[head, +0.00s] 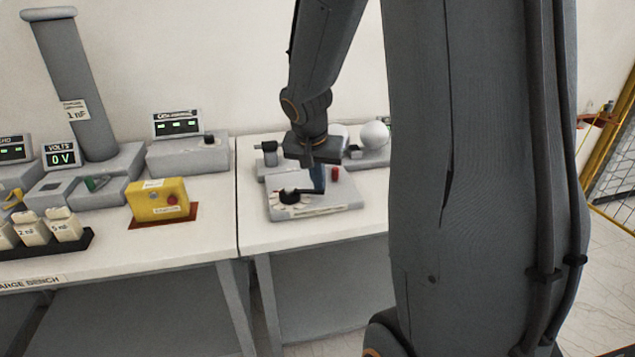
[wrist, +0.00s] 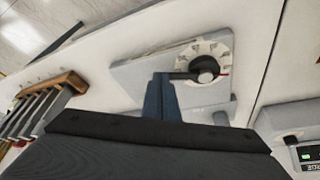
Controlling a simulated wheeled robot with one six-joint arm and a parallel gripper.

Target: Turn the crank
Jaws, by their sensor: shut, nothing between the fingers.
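The crank is a dark arm on a round black hub (head: 290,196), set over a pale toothed dial on a low grey base (head: 345,198). In the wrist view the hub (wrist: 205,68) sits on the white dial (wrist: 216,46), and the crank's arm points left towards my fingertips. My gripper (head: 317,190) points down over the base, just right of the hub. Its blue-grey fingers (wrist: 160,80) are shut together with nothing between them. The fingertips are beside the crank arm's outer end. I cannot tell whether they touch it. The crank's handle end is partly hidden by the fingers.
A red post (head: 334,174) stands close behind my fingers, with a white sphere (head: 374,135) on a grey unit further back.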

